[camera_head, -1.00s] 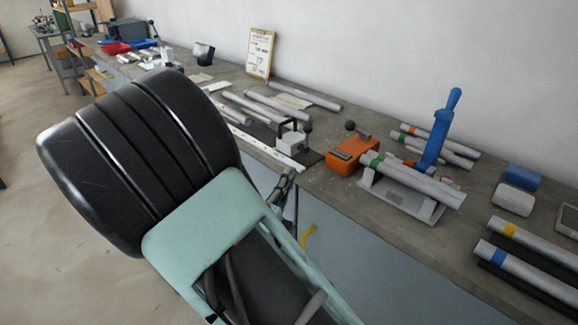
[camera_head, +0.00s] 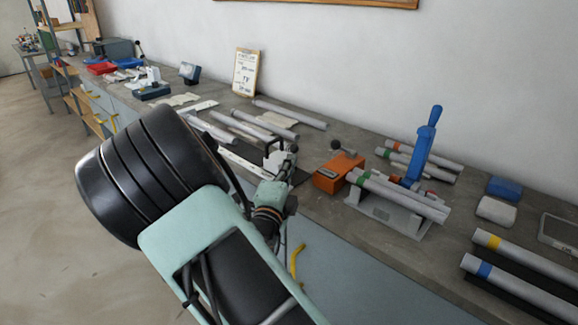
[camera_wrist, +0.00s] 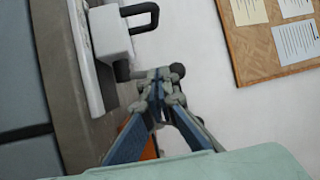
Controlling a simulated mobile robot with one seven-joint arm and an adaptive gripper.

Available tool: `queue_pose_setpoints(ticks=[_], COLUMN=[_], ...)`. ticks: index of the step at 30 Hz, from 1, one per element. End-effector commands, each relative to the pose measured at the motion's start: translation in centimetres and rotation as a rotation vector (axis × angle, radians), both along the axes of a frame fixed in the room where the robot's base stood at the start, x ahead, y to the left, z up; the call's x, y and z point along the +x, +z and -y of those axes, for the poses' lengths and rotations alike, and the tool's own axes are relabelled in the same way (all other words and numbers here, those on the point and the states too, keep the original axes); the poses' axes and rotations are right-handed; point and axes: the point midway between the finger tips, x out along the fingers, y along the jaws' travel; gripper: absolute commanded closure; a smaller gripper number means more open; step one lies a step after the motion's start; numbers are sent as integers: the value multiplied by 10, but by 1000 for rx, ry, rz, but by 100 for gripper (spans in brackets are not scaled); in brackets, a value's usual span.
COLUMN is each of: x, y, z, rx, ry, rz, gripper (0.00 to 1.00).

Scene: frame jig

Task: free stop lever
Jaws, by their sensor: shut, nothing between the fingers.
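A white stop block (camera_head: 277,160) with a black loop handle stands on the pale rail (camera_head: 236,158) at the bench's front. In the wrist view, the block (camera_wrist: 108,35) is at upper left with its black handle (camera_wrist: 145,17). A black round knob (camera_wrist: 178,71), which looks like the lever's end, shows just beyond my fingertips. My gripper (camera_wrist: 158,78) is shut and empty, close beside the block and knob. I cannot tell whether it touches the knob. In the head view my gripper (camera_head: 288,158) is at the block's right side and hides part of it.
An orange box (camera_head: 335,175) with a black ball lever stands right of the rail. A grey cradle (camera_head: 385,212) holds tubes beside an upright blue handle (camera_head: 422,145). More tubes (camera_head: 525,285) lie at right. A clipboard (camera_head: 247,72) leans on the wall behind.

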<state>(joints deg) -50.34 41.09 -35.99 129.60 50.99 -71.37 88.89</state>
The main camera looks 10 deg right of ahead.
Motion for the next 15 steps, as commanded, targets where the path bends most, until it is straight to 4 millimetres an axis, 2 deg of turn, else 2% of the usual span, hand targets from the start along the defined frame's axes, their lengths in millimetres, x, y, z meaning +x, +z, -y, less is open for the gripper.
queue_pose_setpoints(ticks=[15], x=[9], y=[6], z=[9], rx=[95], ry=[-2], rz=[-66], gripper=[100])
